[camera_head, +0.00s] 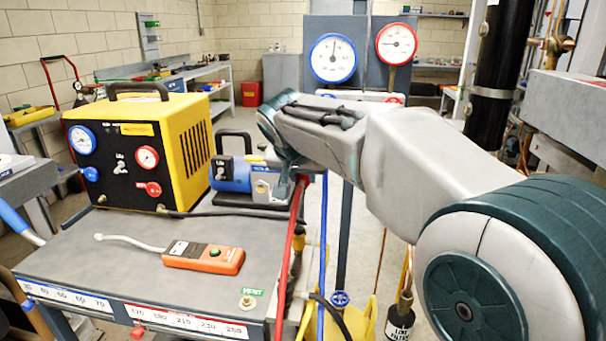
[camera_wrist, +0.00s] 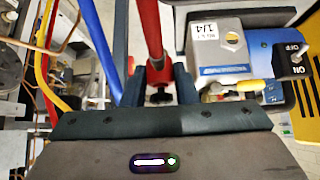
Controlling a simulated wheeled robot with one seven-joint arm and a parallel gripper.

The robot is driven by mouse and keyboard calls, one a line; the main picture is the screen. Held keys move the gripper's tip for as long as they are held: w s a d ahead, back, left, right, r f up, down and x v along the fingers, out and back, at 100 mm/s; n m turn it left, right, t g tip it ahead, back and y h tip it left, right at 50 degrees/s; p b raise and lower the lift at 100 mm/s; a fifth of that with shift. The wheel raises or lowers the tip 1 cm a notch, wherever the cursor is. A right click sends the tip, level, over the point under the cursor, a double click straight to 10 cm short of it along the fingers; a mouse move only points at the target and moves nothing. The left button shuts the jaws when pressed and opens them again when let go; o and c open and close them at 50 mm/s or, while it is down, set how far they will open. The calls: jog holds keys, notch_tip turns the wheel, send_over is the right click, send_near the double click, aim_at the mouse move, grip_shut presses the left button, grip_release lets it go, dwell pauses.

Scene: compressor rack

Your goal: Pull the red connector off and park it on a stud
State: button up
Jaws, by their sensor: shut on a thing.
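In the wrist view my gripper (camera_wrist: 160,84) is shut around the lower end of a red hose (camera_wrist: 147,25), where the red connector (camera_wrist: 156,66) sits between the dark fingers. A dark round part shows just below it between the fingers. Whether the connector is still seated on a fitting cannot be told. A small brass fitting (camera_head: 247,302) stands on the cart top by a green VENT label. I cannot tell which fitting is the parking stud.
A yellow machine (camera_head: 178,152) and a blue-grey pump (camera_head: 232,175) stand on the cart (camera_head: 110,255). An orange handheld device (camera_head: 203,258) lies in front. A blue hose (camera_head: 323,250) hangs beside the red one. Blue (camera_head: 333,58) and red (camera_head: 396,43) gauges stand behind. The cart's front middle is partly clear.

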notch_tip(320, 180, down, 11)
jog(key=b, duration=0.7)
jog(key=shift+r, duration=0.2)
jog(key=shift+f+b, duration=0.2)
jog(key=shift+b, duration=0.15)
jog(key=shift+f+b, duration=0.25)
jog(key=shift+b, duration=0.3)
dwell(0.4)
jog(key=o, duration=1.7)
jog(key=shift+o, duration=0.2)
jog(key=shift+s, duration=0.15)
